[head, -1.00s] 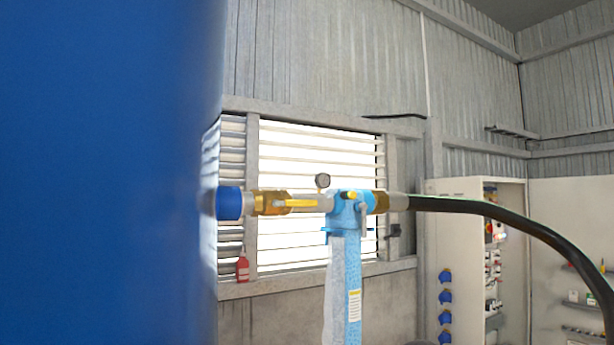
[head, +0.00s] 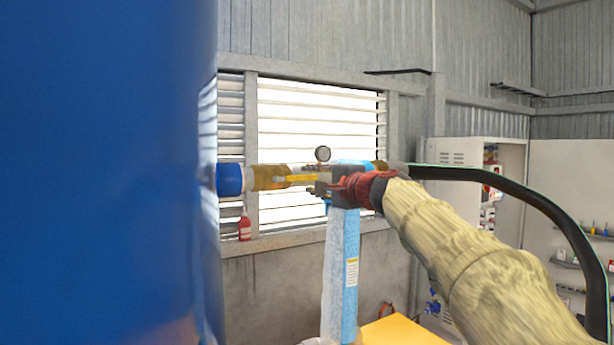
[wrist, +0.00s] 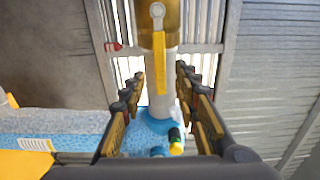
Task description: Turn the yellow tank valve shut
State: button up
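The yellow tank valve handle (head: 298,179) lies along the pipe, beside the brass valve body (head: 268,177) next to the blue tank (head: 110,170). In the wrist view the yellow handle (wrist: 160,65) points down from its pivot on the brass body (wrist: 172,30). My gripper (head: 318,187) is at the handle's free end in the head view. In the wrist view my gripper (wrist: 156,85) is open, one finger on each side of the pipe and the handle's lower end, with gaps on both sides. It appears to touch neither.
A pressure gauge (head: 322,154) rises above the pipe. A black hose (head: 520,190) runs right. A red bottle (head: 245,227) is on the window ledge.

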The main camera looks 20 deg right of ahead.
aim_at(305, 179)
jog(key=shift+p+x, duration=0.5)
jog(key=shift+x, duration=1.3)
jog(key=shift+c, duration=0.4)
grip_shut()
jog(key=shift+f, duration=0.1)
